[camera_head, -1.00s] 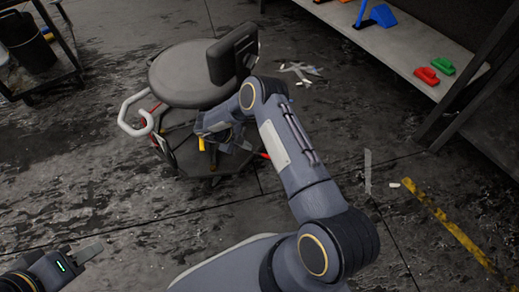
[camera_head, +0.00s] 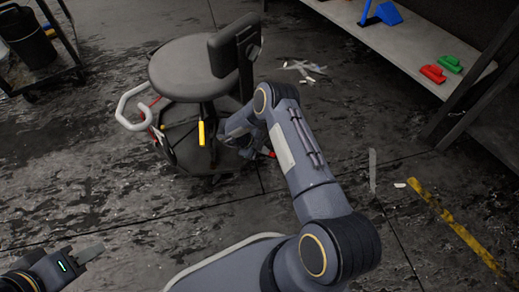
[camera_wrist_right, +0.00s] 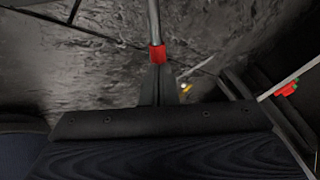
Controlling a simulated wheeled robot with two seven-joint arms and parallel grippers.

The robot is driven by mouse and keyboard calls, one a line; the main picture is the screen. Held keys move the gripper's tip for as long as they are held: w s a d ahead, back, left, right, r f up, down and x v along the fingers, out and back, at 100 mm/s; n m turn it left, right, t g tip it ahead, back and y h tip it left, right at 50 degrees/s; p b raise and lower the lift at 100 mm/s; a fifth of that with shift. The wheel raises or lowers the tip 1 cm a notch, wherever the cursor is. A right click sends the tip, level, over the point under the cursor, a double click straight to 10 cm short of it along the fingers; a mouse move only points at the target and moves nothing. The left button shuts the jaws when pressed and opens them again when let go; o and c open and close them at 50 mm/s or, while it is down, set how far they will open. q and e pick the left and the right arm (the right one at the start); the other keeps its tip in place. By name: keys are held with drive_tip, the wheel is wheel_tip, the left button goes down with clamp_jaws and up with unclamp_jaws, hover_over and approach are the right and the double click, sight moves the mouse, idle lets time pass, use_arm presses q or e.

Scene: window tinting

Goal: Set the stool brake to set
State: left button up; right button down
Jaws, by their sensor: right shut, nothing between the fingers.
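The stool has a round dark seat (camera_head: 188,68) and a backrest (camera_head: 234,44). It stands on a low dark base (camera_head: 182,152) left of my right arm. A yellow lever (camera_head: 201,133) hangs roughly upright under the seat's front edge. My right gripper is low beside the base, just right of the yellow lever, partly hidden by my forearm. In the right wrist view its fingers (camera_wrist_right: 158,85) are together and empty, close to a red band (camera_wrist_right: 157,53) on a grey rod; contact is unclear. My left gripper (camera_head: 86,254) is at the lower left, away from the stool; its jaw opening is unclear.
A white looped handle (camera_head: 133,108) sticks out left of the stool. A shelf (camera_head: 400,60) at the upper right carries red and green blocks. A cart (camera_head: 38,70) stands at upper left. Pale scraps (camera_head: 300,70) lie behind the stool.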

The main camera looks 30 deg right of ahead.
idle(0.4)
